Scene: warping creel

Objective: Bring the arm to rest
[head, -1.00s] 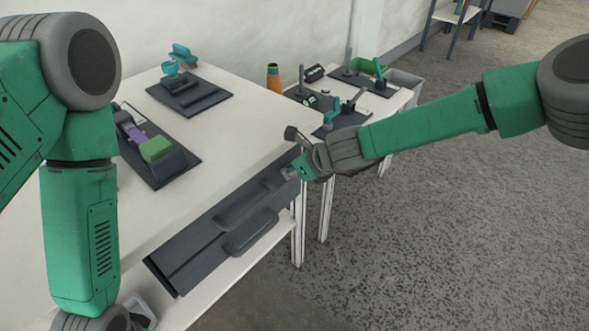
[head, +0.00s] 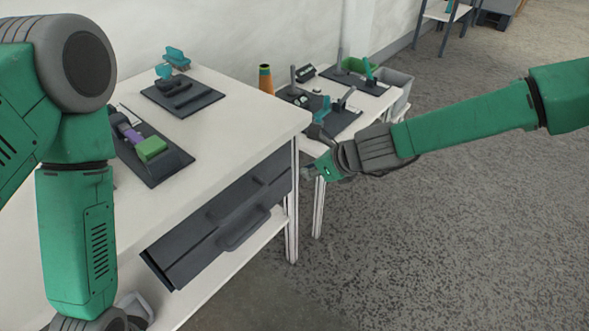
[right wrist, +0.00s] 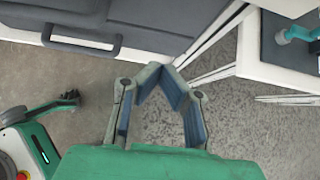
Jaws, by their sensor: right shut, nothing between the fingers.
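My right gripper (head: 312,172) is in front of the right end of the drawer cabinet, clear of it in the head view. In the right wrist view its fingers (right wrist: 162,74) come together at the tips with nothing between them, over the floor. The grey drawers (head: 225,225) sit under the white table (head: 235,125); a drawer handle (right wrist: 85,42) also shows in the right wrist view. My left arm hangs down at the left of the head view, and its gripper is not clearly visible.
On the table lie dark trays with a green block (head: 151,149) and teal parts (head: 177,57). The floor (head: 450,240) at right is open.

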